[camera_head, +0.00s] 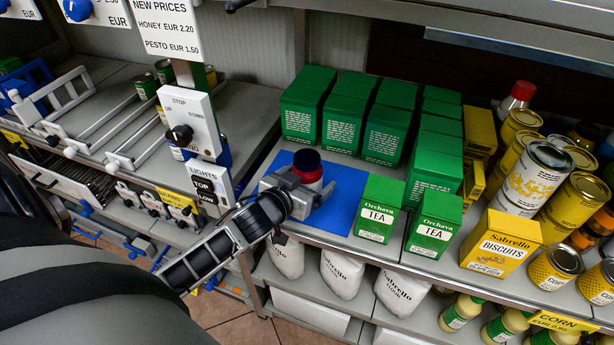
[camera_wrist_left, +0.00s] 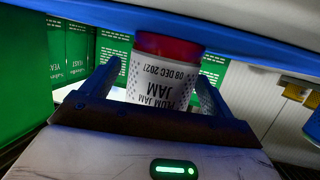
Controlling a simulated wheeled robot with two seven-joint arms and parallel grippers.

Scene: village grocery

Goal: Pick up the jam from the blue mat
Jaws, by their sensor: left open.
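In the left wrist view the jam jar (camera_wrist_left: 160,88) shows a white label with upside-down jam lettering and a red band. My left gripper (camera_head: 306,190) reaches in from the left, low over the mat. Its fingers are open, one on each side of the jar, and they hide its lower part in the head view. In the left wrist view the left gripper (camera_wrist_left: 158,78) has the jar between its fingertips. My right gripper is not in view.
Green tea boxes (camera_head: 380,208) stand right of the mat, and tall green boxes (camera_head: 307,105) stand behind it. A yellow biscuit box (camera_head: 500,245) and several cans are further right. A switch panel (camera_head: 190,125) rises on the left, near my arm.

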